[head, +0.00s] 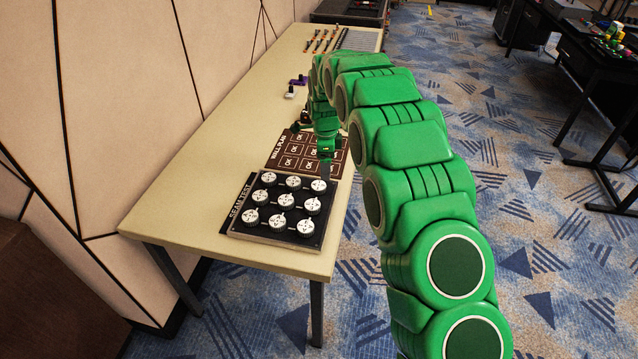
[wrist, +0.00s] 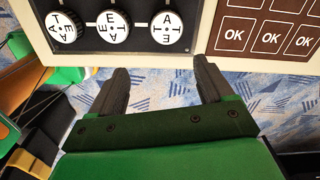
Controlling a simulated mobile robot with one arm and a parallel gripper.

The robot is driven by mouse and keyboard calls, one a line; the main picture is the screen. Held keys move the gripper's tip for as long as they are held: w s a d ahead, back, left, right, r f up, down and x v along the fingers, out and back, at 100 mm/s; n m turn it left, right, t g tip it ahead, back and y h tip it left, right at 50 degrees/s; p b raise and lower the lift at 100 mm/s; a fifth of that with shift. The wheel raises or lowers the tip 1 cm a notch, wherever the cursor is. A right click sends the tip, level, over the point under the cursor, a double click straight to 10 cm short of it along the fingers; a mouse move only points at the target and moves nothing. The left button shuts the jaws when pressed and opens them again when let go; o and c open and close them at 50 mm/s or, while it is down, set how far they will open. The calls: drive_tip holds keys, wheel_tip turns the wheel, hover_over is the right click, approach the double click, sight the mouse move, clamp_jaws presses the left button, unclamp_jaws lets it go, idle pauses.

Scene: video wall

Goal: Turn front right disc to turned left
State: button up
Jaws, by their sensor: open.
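A black panel (head: 240,230) lettered SEAM TEST lies at the near end of the table, with rows of white discs. The label side is the back, so the front right disc appears to be the one at the panel's far right corner (head: 318,185). In the wrist view this white disc (wrist: 167,28) has black letters, an A uppermost. My gripper (head: 326,175) points down beside that disc in the head view. In the wrist view my gripper (wrist: 162,75) is open and empty, fingers pointing toward the disc's side of the panel. It appears apart from the disc.
Two more front-row discs, the middle one (wrist: 113,30) and the left one (wrist: 62,30), stand close by. A brown board with OK squares (wrist: 268,40) adjoins the panel. The beige table (head: 160,215) runs along a wall; purple and white items (head: 297,82) lie farther back.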

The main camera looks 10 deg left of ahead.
sight(319, 185)
drive_tip(key=shift+w+a+f+m, duration=0.15)
drive_tip(key=shift+w+a+f, duration=0.1)
drive_tip(key=shift+a+f, duration=0.35)
drive_tip(key=shift+w+a+f+m, duration=0.15)
drive_tip(key=shift+w+a+f, duration=0.1)
drive_tip(key=shift+a+f, duration=0.3)
drive_tip(key=shift+d+f, duration=0.1)
drive_tip(key=shift+f, duration=3.8)
drive_tip(key=c, duration=1)
drive_tip(key=shift+r, duration=0.1)
drive_tip(key=shift+c, duration=0.2)
drive_tip(key=shift+n, duration=0.4)
